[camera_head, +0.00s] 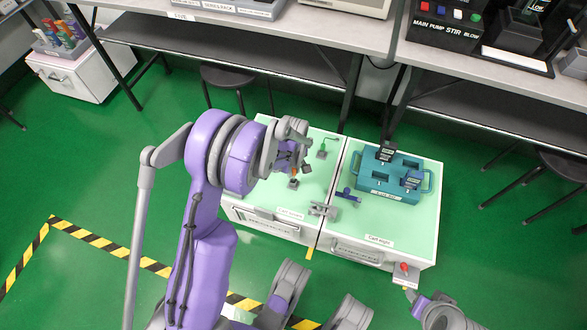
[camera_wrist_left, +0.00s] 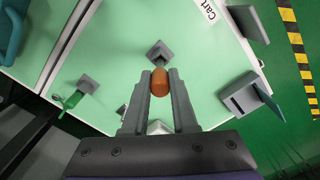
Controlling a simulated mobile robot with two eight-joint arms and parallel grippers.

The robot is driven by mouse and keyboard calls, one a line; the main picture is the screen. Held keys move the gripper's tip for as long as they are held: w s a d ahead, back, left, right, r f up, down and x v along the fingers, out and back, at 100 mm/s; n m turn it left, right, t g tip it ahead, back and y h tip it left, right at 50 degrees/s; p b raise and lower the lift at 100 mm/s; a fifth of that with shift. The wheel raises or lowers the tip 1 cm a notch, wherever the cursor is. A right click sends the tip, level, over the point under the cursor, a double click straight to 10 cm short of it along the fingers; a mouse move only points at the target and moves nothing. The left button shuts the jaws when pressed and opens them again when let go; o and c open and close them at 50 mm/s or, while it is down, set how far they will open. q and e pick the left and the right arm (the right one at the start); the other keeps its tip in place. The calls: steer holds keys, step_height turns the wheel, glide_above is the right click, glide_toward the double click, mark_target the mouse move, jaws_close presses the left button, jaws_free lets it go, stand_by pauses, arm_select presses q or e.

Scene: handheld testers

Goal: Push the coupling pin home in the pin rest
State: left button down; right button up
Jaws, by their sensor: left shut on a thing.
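My left gripper (camera_head: 303,168) reaches down over the left cart and is shut on an orange piece, which I take to be the coupling pin (camera_head: 295,173). In the left wrist view, the orange pin (camera_wrist_left: 160,82) sits between the two grey fingertips (camera_wrist_left: 160,84), its rounded end showing. A small grey block (camera_head: 293,184), perhaps the pin rest, is just beyond it on the cart top; it also shows in the left wrist view (camera_wrist_left: 160,52). Whether the pin touches or enters this block is unclear. My right gripper (camera_head: 411,293) is small at the bottom right; its fingers are unclear.
A green part (camera_head: 323,146) stands in another grey block on the left cart. A grey holder (camera_head: 322,209) is near the cart's front edge. The right cart carries a teal case (camera_head: 390,178) with testers and a blue part (camera_head: 348,194). A red knob (camera_head: 404,268) is at its front corner.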

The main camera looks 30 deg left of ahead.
arm_select(q)
steer(key=shift+f+b, duration=0.3)
steer(key=shift+f, duration=0.3)
steer(key=shift+f, duration=0.9)
steer(key=c, duration=0.6)
jaws_free()
steer(key=shift+r, duration=0.1)
step_height(320, 180, up, 11)
steer(key=p, duration=0.3)
